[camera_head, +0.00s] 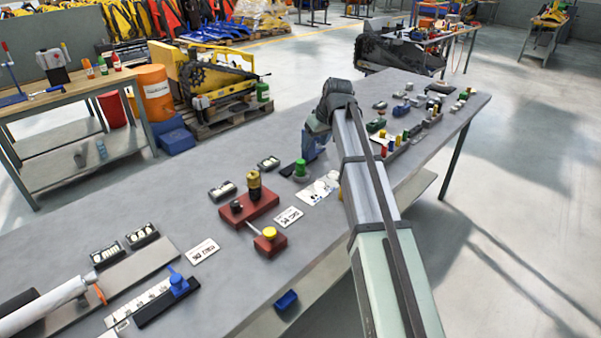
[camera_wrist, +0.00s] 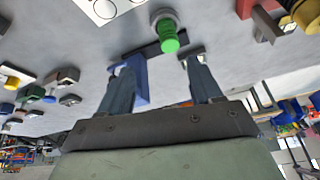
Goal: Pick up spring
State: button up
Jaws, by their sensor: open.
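A green ribbed cylinder (camera_wrist: 167,35) stands upright on a round grey base in the wrist view; it also shows in the head view (camera_head: 300,169). Its ribs look like coils, but I cannot tell for sure that it is the spring. My gripper (camera_wrist: 160,64) is open, its two fingers apart, with the green cylinder just beyond the fingertips and not touching them. In the head view my gripper (camera_head: 311,150) hangs low over the table by the green cylinder. A blue part (camera_wrist: 139,78) shows between the fingers, close to the left one.
A dark flat block (camera_wrist: 142,50) lies beside the green cylinder. A red block with a gold-and-black knob (camera_head: 254,187) and a red block with a yellow knob (camera_head: 270,240) stand nearby. White cards (camera_head: 288,217) lie flat. More small parts (camera_head: 400,112) crowd the table's far end.

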aim_at(300, 161)
jog(key=shift+n, duration=0.5)
jog(key=x, duration=0.4)
jog(key=a+x, duration=0.1)
jog(key=x, duration=0.4)
jog(key=a+x, duration=0.1)
jog(key=x, duration=0.3)
jog(key=shift+w, duration=0.15)
jog(key=c, duration=1.2)
